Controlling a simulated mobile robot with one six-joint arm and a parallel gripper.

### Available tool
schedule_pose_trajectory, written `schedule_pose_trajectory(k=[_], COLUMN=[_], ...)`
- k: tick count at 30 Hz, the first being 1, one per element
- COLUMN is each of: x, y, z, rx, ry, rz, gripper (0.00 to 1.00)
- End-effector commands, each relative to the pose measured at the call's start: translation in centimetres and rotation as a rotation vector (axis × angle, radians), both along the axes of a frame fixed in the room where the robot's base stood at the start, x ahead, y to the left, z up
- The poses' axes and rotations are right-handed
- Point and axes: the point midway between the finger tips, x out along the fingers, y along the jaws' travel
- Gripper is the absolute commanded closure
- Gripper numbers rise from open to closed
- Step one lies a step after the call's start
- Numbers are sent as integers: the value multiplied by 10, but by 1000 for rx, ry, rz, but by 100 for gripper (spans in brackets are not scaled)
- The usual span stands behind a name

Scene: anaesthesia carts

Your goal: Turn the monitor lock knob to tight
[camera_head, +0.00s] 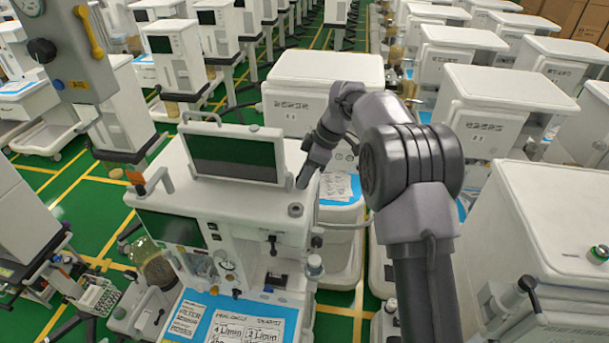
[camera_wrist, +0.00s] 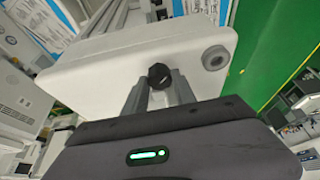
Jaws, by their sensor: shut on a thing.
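The monitor lock knob (camera_wrist: 160,76) is small, black and faceted. In the wrist view it sits between the two fingertips of my gripper (camera_wrist: 159,84), at the white top of the anaesthesia cart. My gripper is shut on it. In the head view my gripper (camera_head: 303,179) reaches down to the cart top, just right of the monitor; the knob is hidden there behind it. The monitor (camera_head: 237,158) has a dark green screen in a white frame with a handle on top, and stands on the cart (camera_head: 235,200). I cannot tell the knob's turn angle.
A grey round fitting (camera_wrist: 215,58) is on the cart top beside my gripper; it also shows in the head view (camera_head: 296,209). Another white cart (camera_head: 325,72) stands close behind. Rows of carts fill the room, with green floor (camera_head: 110,215) between them at left.

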Motion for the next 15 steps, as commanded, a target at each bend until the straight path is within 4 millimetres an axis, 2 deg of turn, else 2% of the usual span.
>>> schedule_pose_trajectory(k=[3, 9, 15], x=[0, -1, -1], y=[1, 1, 1], z=[-7, -4, 0], rx=[-1, 0, 1], ry=[-5, -3, 1], rz=[-83, -248, -266], gripper=[100, 100, 100])
